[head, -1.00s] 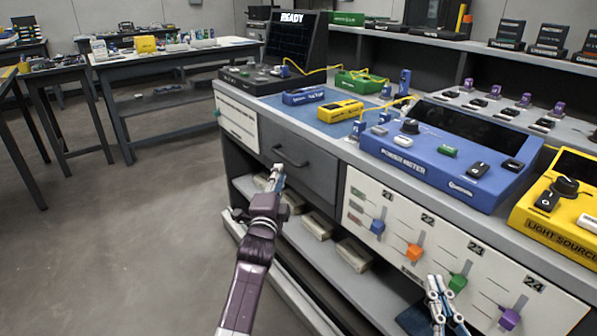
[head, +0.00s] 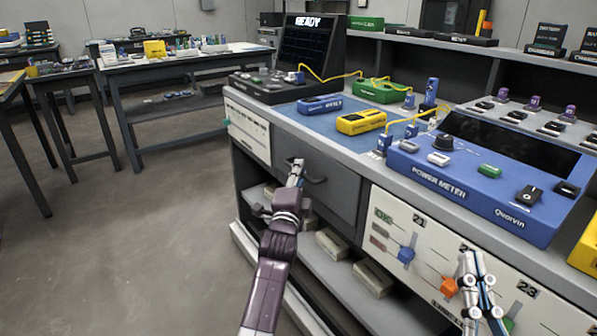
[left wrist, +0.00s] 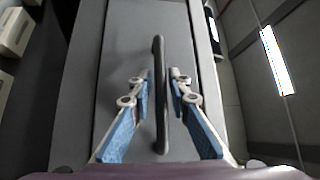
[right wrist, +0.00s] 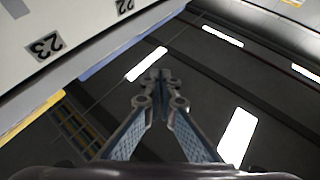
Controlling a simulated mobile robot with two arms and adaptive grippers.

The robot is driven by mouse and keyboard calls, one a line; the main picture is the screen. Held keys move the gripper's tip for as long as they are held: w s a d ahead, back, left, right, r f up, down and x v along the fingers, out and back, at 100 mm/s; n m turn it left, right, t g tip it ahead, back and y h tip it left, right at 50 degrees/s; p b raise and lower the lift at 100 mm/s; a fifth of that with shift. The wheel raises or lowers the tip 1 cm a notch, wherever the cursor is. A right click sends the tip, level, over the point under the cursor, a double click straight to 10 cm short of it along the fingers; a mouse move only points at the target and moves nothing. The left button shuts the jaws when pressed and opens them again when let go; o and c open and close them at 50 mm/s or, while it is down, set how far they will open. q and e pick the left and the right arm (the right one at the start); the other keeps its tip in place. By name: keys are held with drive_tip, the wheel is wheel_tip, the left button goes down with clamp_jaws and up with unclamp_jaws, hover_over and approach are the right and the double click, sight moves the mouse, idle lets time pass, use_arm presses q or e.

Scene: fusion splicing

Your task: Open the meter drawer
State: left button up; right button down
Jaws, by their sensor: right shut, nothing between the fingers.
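The grey drawer (head: 338,200) sits under the bench top, left of the blue power meter (head: 485,180); its front looks flush with the bench. Its dark bar handle (head: 318,180) is partly hidden by my left gripper (head: 296,172) in the head view. In the left wrist view the handle (left wrist: 160,100) runs between the two fingers of my left gripper (left wrist: 161,76), which are open with a gap on each side. My right gripper (head: 472,262) is shut and empty in front of the numbered panel; it also shows in the right wrist view (right wrist: 158,76).
A white panel (head: 385,275) with coloured sliders lies right of the drawer. Below is a shelf (head: 330,285) with several pale boxes. Yellow and blue devices and cables are on the bench mat (head: 345,137). Open floor (head: 150,240) lies to the left.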

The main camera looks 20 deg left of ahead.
use_arm(q)
drive_tip(key=shift+c, duration=0.5)
clamp_jaws()
drive_tip(key=shift+s, duration=0.1)
